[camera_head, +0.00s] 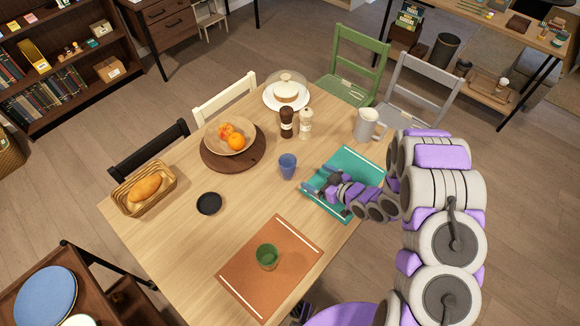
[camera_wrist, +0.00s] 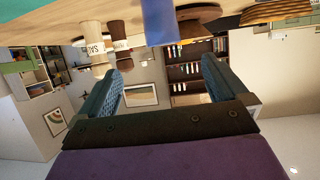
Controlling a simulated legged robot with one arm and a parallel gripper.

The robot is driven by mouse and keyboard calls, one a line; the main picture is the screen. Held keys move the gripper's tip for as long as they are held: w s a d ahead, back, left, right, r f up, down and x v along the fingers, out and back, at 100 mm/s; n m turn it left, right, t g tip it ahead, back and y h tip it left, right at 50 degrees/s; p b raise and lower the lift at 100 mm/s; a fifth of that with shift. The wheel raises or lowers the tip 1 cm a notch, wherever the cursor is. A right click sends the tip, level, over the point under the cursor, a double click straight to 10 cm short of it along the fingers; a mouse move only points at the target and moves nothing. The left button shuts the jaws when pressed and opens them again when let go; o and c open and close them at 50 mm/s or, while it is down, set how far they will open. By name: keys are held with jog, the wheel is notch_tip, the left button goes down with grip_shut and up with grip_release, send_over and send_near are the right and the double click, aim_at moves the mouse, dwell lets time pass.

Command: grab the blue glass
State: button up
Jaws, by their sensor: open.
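The blue glass (camera_head: 288,166) stands upright on the wooden table, left of the teal placemat (camera_head: 347,160) in the head view. My gripper (camera_head: 316,186) is low over that placemat, just right of the glass and apart from it. In the wrist view, which looks upside down, my gripper (camera_wrist: 165,62) shows two spread fingers with nothing between them. The blue glass (camera_wrist: 158,22) shows beyond the fingertips, roughly centred between them and cut by the top edge.
Dark and pale shakers (camera_head: 287,122) stand behind the glass, with a grey pitcher (camera_head: 368,125) to their right. A fruit bowl (camera_head: 230,136) is at the back left. A green glass (camera_head: 267,256) stands on an orange placemat (camera_head: 240,275) in front. A black coaster (camera_head: 209,203) lies left.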

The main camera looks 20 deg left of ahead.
jog(key=b, duration=0.1)
send_near(282, 160)
jog(key=shift+w+a+f, duration=0.5)
jog(key=shift+a+f, duration=0.1)
jog(key=shift+a, duration=0.05)
jog(key=shift+r+b+x, duration=0.2)
jog(key=shift+b+x, duration=0.25)
jog(key=shift+x, duration=2.15)
jog(key=shift+s+a, duration=0.1)
jog(key=shift+a, duration=0.05)
jog(key=shift+c, duration=0.3)
jog(key=shift+d+r, duration=0.1)
jog(key=shift+d, duration=0.1)
jog(key=c, duration=0.4)
jog(key=shift+a, duration=0.1)
jog(key=c, duration=0.7)
